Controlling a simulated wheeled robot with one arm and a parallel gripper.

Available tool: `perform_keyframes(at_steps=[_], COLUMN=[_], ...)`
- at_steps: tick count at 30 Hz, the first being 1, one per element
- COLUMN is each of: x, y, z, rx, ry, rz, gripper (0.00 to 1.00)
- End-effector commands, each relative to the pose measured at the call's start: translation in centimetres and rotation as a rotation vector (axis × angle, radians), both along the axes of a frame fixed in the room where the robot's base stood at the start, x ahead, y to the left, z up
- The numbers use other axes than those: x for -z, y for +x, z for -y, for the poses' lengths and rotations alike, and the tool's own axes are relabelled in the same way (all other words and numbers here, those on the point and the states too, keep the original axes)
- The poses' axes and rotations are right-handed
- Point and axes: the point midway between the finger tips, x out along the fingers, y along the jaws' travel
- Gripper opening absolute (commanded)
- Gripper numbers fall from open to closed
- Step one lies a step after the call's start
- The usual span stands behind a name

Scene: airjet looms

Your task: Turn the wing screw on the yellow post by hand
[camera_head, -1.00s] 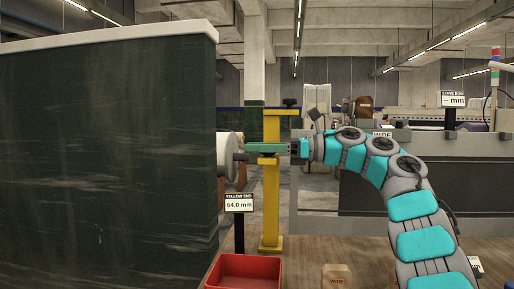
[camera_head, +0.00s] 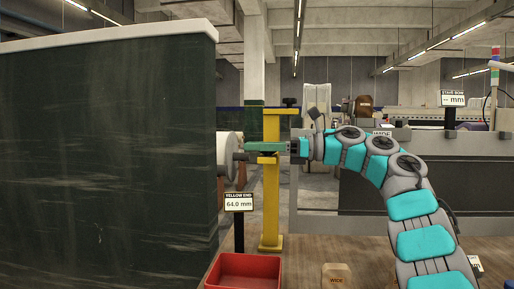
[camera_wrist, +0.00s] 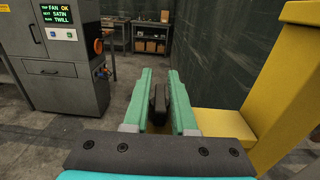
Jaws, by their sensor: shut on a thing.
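The yellow post (camera_head: 270,205) stands upright on the wooden table in the head view, and its yellow metal fills the right side of the wrist view (camera_wrist: 294,95). My gripper (camera_head: 250,147) reaches in from the right across the post, at a yellow ledge partway up. In the wrist view, a dark wing screw (camera_wrist: 160,103) sits between the two teal fingers of my gripper (camera_wrist: 160,82), which are shut on it. In the head view the fingers hide the screw. A sign reading "YELLOW END 64.0 mm" (camera_head: 239,202) stands left of the post.
A red tray (camera_head: 244,284) and a wooden block marked "WIDE" (camera_head: 337,276) are at the table's front. A large dark panel (camera_head: 105,150) fills the left. A white roll (camera_head: 229,150) is just left of my fingertips. A black knob (camera_head: 289,102) tops the post.

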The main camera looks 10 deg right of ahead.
Motion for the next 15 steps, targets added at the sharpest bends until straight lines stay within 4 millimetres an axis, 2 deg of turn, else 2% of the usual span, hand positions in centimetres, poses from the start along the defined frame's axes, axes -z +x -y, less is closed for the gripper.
perform_keyframes(at_steps=[8, 15], x=[0.59, 0.82], y=[0.09, 0.4], z=[-0.06, 0.01], rx=[0.073, 0.217], ry=[-0.004, -0.003], rz=[0.003, 0.002], gripper=[0.0, 0.0])
